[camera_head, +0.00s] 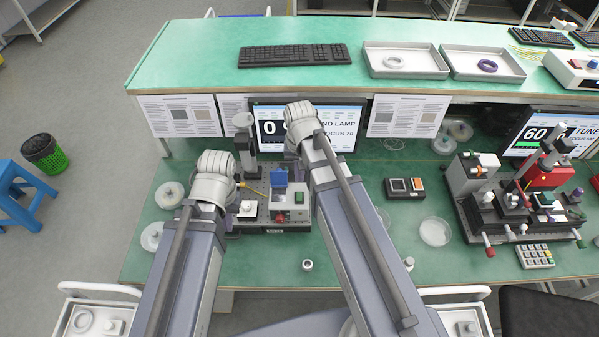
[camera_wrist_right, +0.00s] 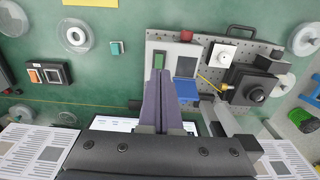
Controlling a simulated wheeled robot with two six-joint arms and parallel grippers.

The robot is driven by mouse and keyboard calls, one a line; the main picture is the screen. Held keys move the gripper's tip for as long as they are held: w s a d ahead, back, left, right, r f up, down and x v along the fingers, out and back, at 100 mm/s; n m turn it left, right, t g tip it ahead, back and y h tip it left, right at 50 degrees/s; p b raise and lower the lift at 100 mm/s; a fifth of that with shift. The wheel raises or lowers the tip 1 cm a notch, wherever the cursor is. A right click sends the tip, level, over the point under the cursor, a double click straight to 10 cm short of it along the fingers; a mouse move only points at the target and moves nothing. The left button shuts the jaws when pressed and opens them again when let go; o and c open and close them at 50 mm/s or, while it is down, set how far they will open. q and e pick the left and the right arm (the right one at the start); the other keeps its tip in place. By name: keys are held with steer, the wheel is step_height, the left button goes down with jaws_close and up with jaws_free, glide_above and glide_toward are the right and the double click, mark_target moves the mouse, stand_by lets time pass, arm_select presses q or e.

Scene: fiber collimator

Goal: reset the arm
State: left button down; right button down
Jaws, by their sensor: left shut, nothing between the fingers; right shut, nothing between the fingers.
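My left arm comes in from the lower left in the head view, and the left gripper (camera_head: 216,165) is at its far end beside the left optics station. Its fingers are mostly hidden behind the wrist. My right arm reaches up over the bench, with the right gripper end (camera_head: 302,115) in front of the left monitor. In the right wrist view the right gripper's fingers (camera_wrist_right: 170,90) are together and empty. They overlap the view of the optics breadboard (camera_wrist_right: 218,52), with a blue square part (camera_wrist_right: 186,94) beside them. I cannot tell whether they touch it.
The left breadboard station (camera_head: 290,213) stands close to both arms. A second station (camera_head: 520,205) is at the right. A two-button box (camera_head: 404,188) and a clear dish (camera_head: 435,231) lie between. The upper shelf (camera_head: 200,60) holds a keyboard (camera_head: 294,55) and trays (camera_head: 405,60).

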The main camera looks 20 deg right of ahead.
steer(key=s+a+f+n+h+b, duration=0.1)
steer(key=s+a+f+n+b, duration=0.6)
steer(key=s+a+f+b, duration=0.3)
steer(key=shift+s+a, duration=0.2)
steer(key=shift+s, duration=0.15)
steer(key=shift+f, duration=0.1)
